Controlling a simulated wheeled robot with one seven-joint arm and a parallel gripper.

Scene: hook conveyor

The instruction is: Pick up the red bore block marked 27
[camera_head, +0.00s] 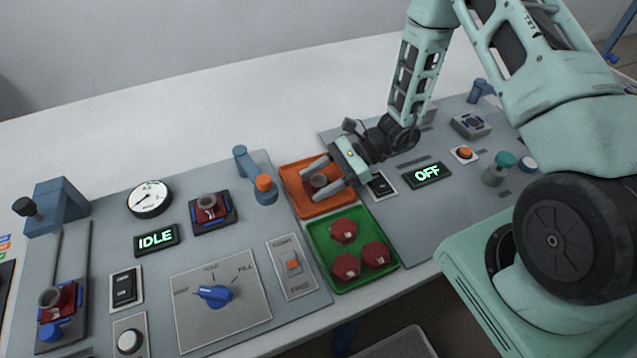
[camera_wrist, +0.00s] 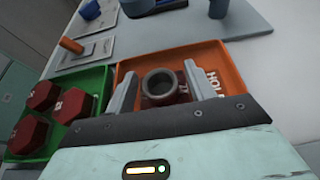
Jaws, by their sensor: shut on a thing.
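My gripper (camera_head: 322,177) is over the orange tray (camera_head: 300,203) in the head view, with its fingers on either side of a red block with a grey ring-shaped bore (camera_head: 318,181). In the wrist view the same bore block (camera_wrist: 160,86) sits between my two fingertips (camera_wrist: 158,88), and the jaws are shut on it. Its marking is partly hidden by the gripper, so I cannot read the number in full. The orange tray shows white lettering beside the block in the wrist view (camera_wrist: 228,62). I cannot tell whether the block touches the tray floor.
A green tray (camera_head: 314,234) with several red hexagonal pieces (camera_head: 345,267) adjoins the orange tray. Left is a panel with an IDLE display (camera_head: 156,240), a gauge (camera_head: 150,198), a blue knob (camera_head: 214,295) and a blue post with an orange tip (camera_head: 264,184). Right is a panel with an OFF display (camera_head: 427,174).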

